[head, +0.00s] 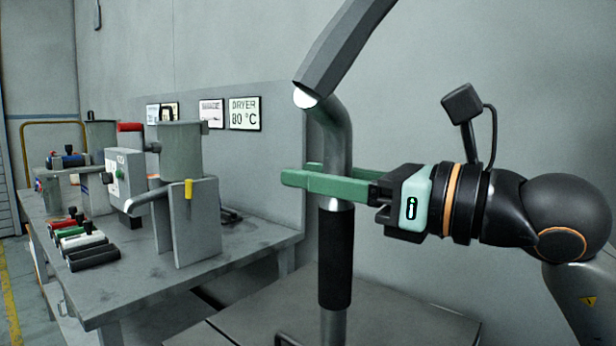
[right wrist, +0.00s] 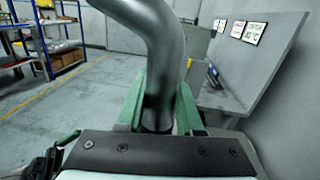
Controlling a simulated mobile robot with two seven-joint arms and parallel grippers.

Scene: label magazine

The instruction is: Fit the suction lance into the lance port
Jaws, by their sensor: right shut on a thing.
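The suction lance (head: 336,190) looks like a bent metal tube with a black sleeve (head: 335,258). It stands about upright at the right of the bench, and its lower end runs out of the head view. My right gripper (head: 300,175) is shut on it just above the sleeve, with a green finger on each side. The tube also shows between the fingers in the right wrist view (right wrist: 160,65). A grey angular hose-like part (head: 345,42) meets the tube's bent top end. I cannot pick out the lance port with certainty.
Signs (head: 245,113) hang behind. A low grey surface (head: 400,318) lies under the lance.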

